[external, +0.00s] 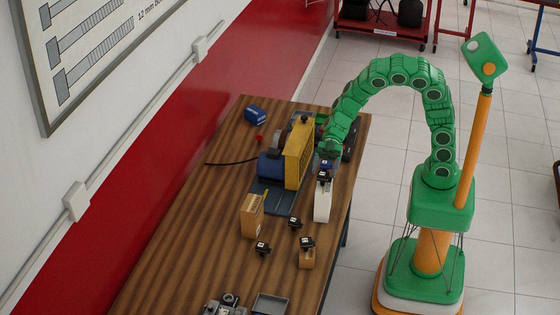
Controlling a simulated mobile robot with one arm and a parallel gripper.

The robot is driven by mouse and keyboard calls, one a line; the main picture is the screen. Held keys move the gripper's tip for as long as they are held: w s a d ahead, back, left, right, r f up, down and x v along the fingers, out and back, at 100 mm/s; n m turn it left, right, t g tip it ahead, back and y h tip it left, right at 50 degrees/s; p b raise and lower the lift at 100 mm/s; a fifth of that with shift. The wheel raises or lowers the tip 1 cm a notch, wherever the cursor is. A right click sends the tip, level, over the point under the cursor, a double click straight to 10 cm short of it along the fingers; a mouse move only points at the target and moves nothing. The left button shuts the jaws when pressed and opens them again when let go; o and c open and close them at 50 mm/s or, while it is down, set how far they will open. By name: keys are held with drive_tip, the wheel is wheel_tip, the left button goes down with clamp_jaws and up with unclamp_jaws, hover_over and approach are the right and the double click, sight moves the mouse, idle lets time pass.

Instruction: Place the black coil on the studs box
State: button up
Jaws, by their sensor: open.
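Several small black coil-like blocks with pale labels are on the wooden table. One black coil (263,248) and another (295,222) lie on the tabletop. A third (307,242) sits on a small brown box (307,259), and a fourth dark one (324,175) sits on a white box (322,204). A taller tan carton (252,216) stands to the left. I cannot read which is the studs box. My gripper (327,160) is open, pointing down just behind and above the white box. Its fingers are small and partly hidden, with a bluish dark item close below.
A blue and yellow bench machine (293,155) stands close left of my gripper. A blue box (255,115) and a red item (260,138) are behind it. A grey tray (270,304) is at the front. The table's left side is mostly bare.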

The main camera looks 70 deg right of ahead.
drive_tip(key=v, duration=1.2)
idle(0.3)
drive_tip(key=shift+r, duration=0.15)
